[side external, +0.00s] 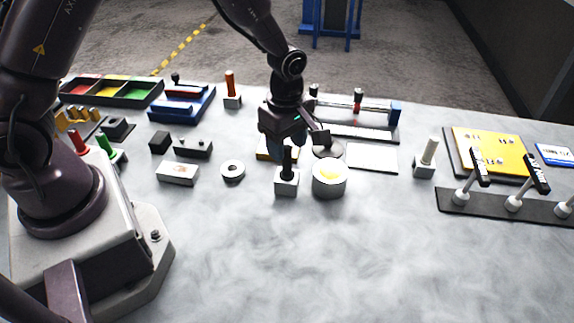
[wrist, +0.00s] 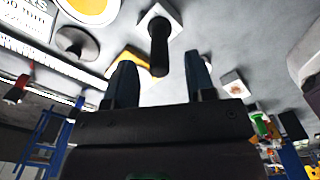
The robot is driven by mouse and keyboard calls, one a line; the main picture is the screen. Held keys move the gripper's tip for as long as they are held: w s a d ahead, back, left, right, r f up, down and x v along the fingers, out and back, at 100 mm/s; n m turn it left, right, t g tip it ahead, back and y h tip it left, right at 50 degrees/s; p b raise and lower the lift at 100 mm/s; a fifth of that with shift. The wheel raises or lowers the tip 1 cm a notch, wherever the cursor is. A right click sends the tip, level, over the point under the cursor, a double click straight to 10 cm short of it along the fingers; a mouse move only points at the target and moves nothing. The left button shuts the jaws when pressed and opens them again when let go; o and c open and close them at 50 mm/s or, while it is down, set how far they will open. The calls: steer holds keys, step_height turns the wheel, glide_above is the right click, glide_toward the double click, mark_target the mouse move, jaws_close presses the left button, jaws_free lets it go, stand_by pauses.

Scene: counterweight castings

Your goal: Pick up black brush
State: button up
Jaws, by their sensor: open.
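The black brush (side external: 287,161) appears as a dark upright handle standing in a small white block (side external: 286,186); its bristles are not visible. In the wrist view the black brush (wrist: 160,46) points from the white block (wrist: 172,15) toward the space between my fingers. My gripper (side external: 301,146) is open and empty, just above and behind the brush in the side view. In the wrist view my gripper (wrist: 160,66) has a finger on each side of the handle's end, with visible gaps. I cannot tell whether the handle's end lies between the fingertips in depth.
A white round tub with a yellow top (side external: 330,179) stands close to the right of the block. A metal ring (side external: 232,171) lies to the left. A dark disc-based piece (side external: 328,150) and a yellow item (side external: 265,155) are behind. The front of the table is clear.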

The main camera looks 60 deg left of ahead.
mark_target(287, 167)
step_height(287, 167, down, 4)
steer(key=shift+r, duration=0.1)
jaws_close()
steer(key=shift+r, duration=0.15)
